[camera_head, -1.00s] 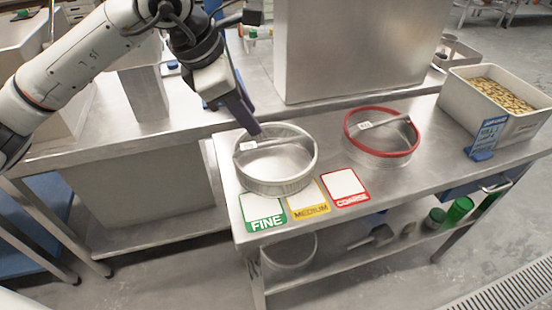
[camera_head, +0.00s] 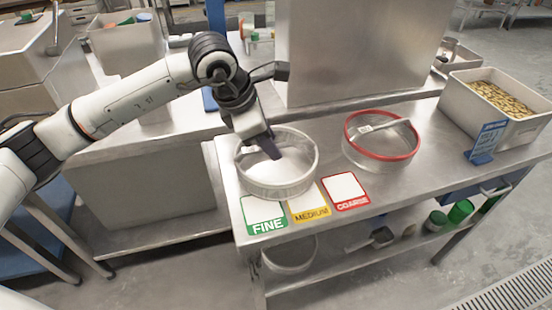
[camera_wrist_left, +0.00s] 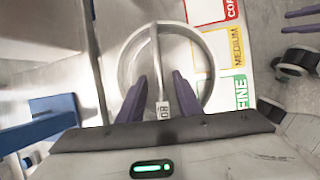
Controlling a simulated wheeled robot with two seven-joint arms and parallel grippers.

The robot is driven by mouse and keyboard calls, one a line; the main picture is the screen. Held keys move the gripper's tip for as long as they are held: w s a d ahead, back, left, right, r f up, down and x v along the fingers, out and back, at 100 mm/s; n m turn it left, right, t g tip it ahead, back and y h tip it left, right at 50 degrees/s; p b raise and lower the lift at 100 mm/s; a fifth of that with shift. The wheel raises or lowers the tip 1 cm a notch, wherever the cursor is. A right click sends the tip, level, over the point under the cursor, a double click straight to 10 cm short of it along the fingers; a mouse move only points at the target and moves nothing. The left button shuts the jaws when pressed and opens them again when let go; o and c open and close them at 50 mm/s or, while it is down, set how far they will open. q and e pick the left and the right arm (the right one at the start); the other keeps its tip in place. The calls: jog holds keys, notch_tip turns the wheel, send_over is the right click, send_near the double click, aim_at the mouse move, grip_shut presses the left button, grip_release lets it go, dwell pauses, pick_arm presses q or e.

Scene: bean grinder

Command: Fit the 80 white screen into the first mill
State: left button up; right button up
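The white-rimmed round screen (camera_head: 277,192) lies flat on the steel table behind the green and yellow cards. It also shows in the wrist view (camera_wrist_left: 207,72), with a bar across it and a tag reading 80 (camera_wrist_left: 163,109). My left gripper (camera_head: 275,152) reaches down into the ring at the bar. In the wrist view its two purple fingers (camera_wrist_left: 160,84) stand apart, one on each side of the bar. Whether they touch it is unclear. Two purple fingers of my right gripper (camera_wrist_left: 299,22) show apart at the wrist view's right edge. I cannot tell which thing is the first mill.
A red-rimmed screen (camera_head: 381,160) lies to the right. FINE (camera_head: 265,212), MEDIUM (camera_head: 309,202) and COARSE (camera_head: 345,189) cards lie along the front edge. A bin of beans (camera_head: 498,100) and a blue sign (camera_head: 487,141) stand at right. A tall steel box (camera_head: 360,45) stands behind.

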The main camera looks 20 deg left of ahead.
pick_arm(q)
grip_shut()
jog(key=shift+r, duration=0.15)
dwell(1.1)
